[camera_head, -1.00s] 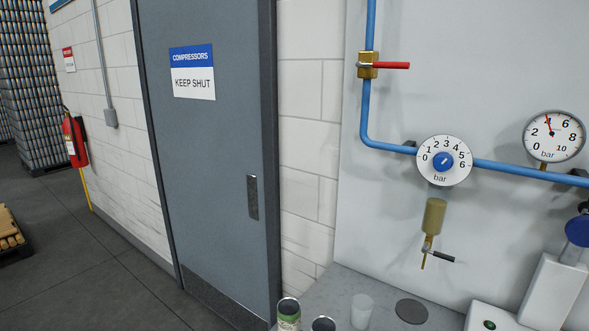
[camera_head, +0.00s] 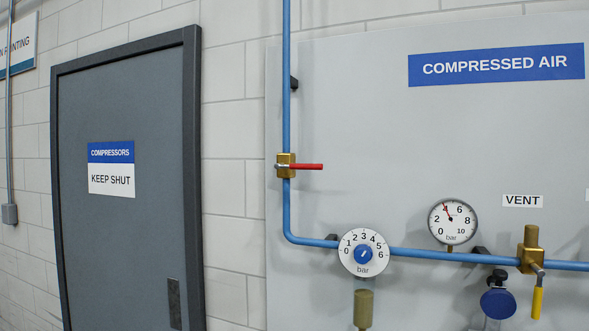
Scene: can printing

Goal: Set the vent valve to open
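The vent valve (camera_head: 530,252) is a brass body on the horizontal blue pipe, at the right, below the VENT label (camera_head: 522,201). Its yellow handle (camera_head: 538,302) hangs almost straight down, crosswise to the pipe. The handle's lower end is close to the bottom edge of the view. My gripper is not in view, and nothing is seen touching the handle.
A blue round part with a black knob (camera_head: 498,303) is just left of the handle. Further left are a pressure gauge (camera_head: 453,221), a regulator dial (camera_head: 363,253) and a brass valve with red lever (camera_head: 303,167). A grey door (camera_head: 130,240) is at the left.

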